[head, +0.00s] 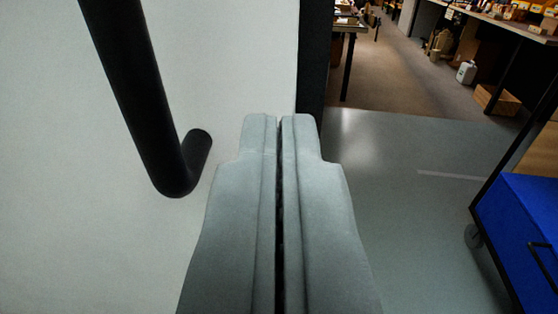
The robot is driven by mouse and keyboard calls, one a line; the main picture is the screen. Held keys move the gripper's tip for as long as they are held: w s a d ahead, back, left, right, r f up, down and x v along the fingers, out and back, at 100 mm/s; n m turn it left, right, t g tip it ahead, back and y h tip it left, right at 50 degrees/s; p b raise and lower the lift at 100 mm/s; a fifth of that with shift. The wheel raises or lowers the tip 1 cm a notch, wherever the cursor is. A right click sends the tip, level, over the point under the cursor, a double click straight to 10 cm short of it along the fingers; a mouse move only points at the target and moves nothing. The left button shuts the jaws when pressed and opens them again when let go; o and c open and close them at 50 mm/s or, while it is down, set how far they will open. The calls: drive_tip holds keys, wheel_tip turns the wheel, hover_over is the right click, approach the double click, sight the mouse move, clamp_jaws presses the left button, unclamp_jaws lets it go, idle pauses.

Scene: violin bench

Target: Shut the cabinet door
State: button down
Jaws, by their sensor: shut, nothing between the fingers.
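A large pale panel, which looks like the cabinet door (235,60), fills the left of the head view. A black bar handle (145,95) is on it, with its lower end bent in toward the panel. A dark vertical edge (313,60) runs along the panel's right side. My gripper (280,120) is shut and empty in the middle of the view. Its tips appear in front of the panel near that dark edge, to the right of the handle's lower end. I cannot tell whether they touch the panel. The hinge and the cabinet's inside are out of view.
Open grey floor (400,220) lies to the right. A blue cabinet on casters (520,230) stands at the right edge. Workbenches, a white container (466,72) and a wooden crate (497,100) are farther back.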

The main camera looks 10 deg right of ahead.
sight(280, 82)
drive_tip(key=shift+w+d, duration=0.15)
drive_tip(key=shift+w, duration=0.9)
drive_tip(key=shift+w+d, duration=0.1)
drive_tip(key=shift+w, duration=0.95)
